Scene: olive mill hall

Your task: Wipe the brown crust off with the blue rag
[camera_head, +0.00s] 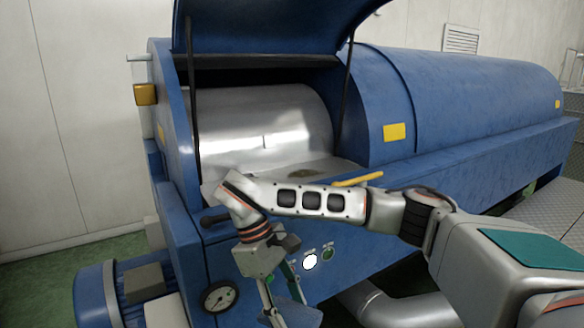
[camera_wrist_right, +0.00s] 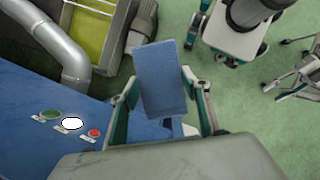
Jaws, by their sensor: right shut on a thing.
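My right gripper (camera_head: 284,300) hangs low in front of the blue machine, below the hatch opening. It is shut on the blue rag (camera_head: 300,314), which hangs from the fingers. In the right wrist view the rag (camera_wrist_right: 160,80) shows as a flat blue piece between the two fingers. A dull brown patch (camera_head: 303,173), seemingly the crust, lies at the foot of the silver drum (camera_head: 262,130) inside the open hatch. My forearm crosses just in front of it and may hide part of it. The rag is apart from the patch. My left gripper is in neither view.
The raised blue lid (camera_head: 270,25) and its dark struts (camera_head: 345,95) frame the opening. A yellow bar (camera_head: 358,180) lies by the hatch's right edge. A gauge (camera_head: 219,295) and buttons (camera_wrist_right: 72,123) are on the front panel. A grey pipe (camera_wrist_right: 66,50) runs beside the machine.

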